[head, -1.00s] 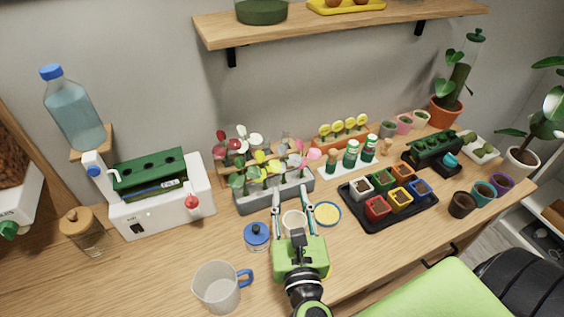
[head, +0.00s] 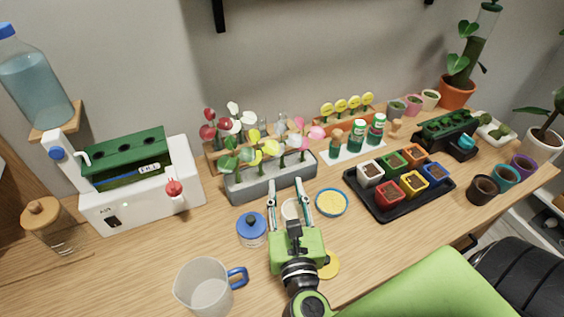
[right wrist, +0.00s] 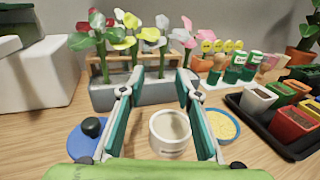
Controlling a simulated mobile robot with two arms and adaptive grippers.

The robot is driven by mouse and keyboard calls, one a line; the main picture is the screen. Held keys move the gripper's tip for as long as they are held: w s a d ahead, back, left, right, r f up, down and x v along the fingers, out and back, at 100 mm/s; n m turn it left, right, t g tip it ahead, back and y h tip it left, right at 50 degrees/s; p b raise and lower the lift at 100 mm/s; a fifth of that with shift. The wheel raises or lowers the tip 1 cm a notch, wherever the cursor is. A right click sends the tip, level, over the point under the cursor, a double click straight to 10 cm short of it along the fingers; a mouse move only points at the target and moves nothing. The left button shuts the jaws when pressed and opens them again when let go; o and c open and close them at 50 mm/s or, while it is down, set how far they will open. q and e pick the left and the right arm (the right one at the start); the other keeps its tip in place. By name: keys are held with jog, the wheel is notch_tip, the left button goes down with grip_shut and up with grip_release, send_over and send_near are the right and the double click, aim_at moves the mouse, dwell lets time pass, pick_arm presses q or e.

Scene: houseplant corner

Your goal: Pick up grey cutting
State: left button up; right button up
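Several cuttings with coloured leaves stand in a grey trough (head: 240,190) and in a wooden rack behind it. A cutting with greyish leaves (right wrist: 152,36) rises near the middle in the right wrist view, partly overlapped by neighbouring leaves. In the head view greyish leaves (head: 281,124) show at the back, small and hard to separate from the others. My right gripper (head: 285,187) is open and empty, in front of the trough. In the right wrist view its fingers (right wrist: 158,80) are spread, pointing at the trough. My left gripper is not in view.
A white pot (right wrist: 170,132) shows between the fingers. A blue-lidded jar (head: 251,229) and a yellow-filled dish (head: 332,202) flank the gripper. A measuring jug (head: 208,288) stands front left. A black tray (head: 430,197) of coloured pots is right.

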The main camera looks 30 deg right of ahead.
aim_at(282, 150)
jog(key=p+x, duration=0.1)
jog(key=x, duration=0.3)
jog(key=p+x, duration=0.2)
jog(key=x, duration=0.2)
jog(key=r+p+x, duration=0.1)
jog(key=x, duration=0.4)
jog(key=shift+s+d+p, duration=0.15)
jog(key=shift+d+p, duration=0.15)
jog(key=shift+d, duration=0.05)
jog(key=shift+w+d+f, duration=0.1)
jog(key=shift+w+f, duration=0.05)
jog(key=shift+w, duration=0.15)
jog(key=c, duration=0.9)
